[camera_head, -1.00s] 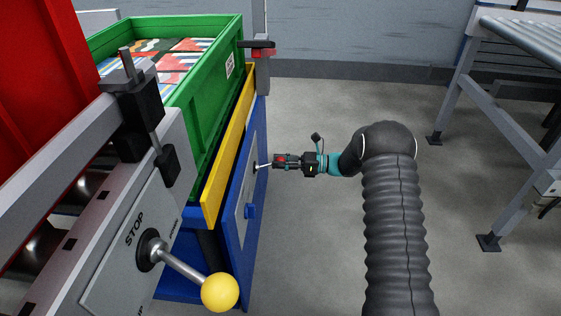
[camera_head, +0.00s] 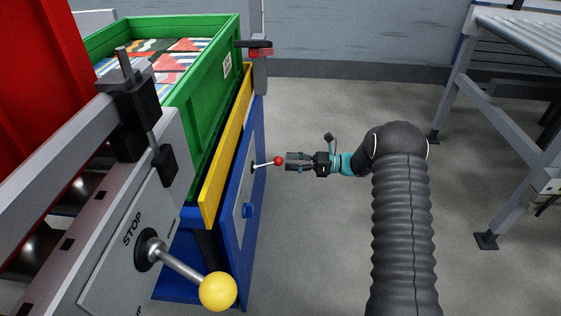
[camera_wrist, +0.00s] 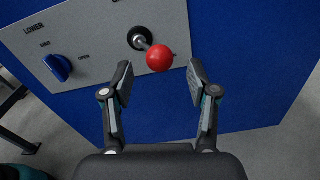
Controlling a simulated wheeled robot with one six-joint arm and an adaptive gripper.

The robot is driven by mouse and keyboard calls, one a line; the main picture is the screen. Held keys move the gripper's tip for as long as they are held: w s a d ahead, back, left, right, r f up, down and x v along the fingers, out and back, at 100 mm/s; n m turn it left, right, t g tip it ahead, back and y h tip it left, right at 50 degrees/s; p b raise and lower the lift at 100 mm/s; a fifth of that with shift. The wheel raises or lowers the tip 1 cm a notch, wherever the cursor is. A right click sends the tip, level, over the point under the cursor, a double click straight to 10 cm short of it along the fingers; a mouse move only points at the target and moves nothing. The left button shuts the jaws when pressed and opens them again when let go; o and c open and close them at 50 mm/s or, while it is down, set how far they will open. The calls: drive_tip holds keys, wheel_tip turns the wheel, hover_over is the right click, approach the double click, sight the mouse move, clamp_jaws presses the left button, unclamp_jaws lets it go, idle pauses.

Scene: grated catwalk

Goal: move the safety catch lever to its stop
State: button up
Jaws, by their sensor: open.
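A small lever with a red ball knob (camera_head: 279,161) stands out from the grey plate on the blue side panel; I take it as the safety catch lever. In the wrist view its red ball (camera_wrist: 160,58) is on a short metal rod from a dark round socket, just beyond and between the fingertips. My gripper (camera_head: 289,161) is open and empty, just right of the ball in the head view. In the wrist view my gripper (camera_wrist: 158,80) has its fingers spread to either side, apart from the ball. The lettering beside the lever is partly hidden.
A blue knob (camera_wrist: 57,68) sits left of the lever on the same plate. A larger lever with a yellow ball (camera_head: 218,291) is nearer, by a STOP label. A green crate (camera_head: 208,110) stands above the panel. Open floor (camera_head: 310,240) lies to the right.

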drive_tip(key=d, duration=0.7)
drive_tip(key=shift+d, duration=0.15)
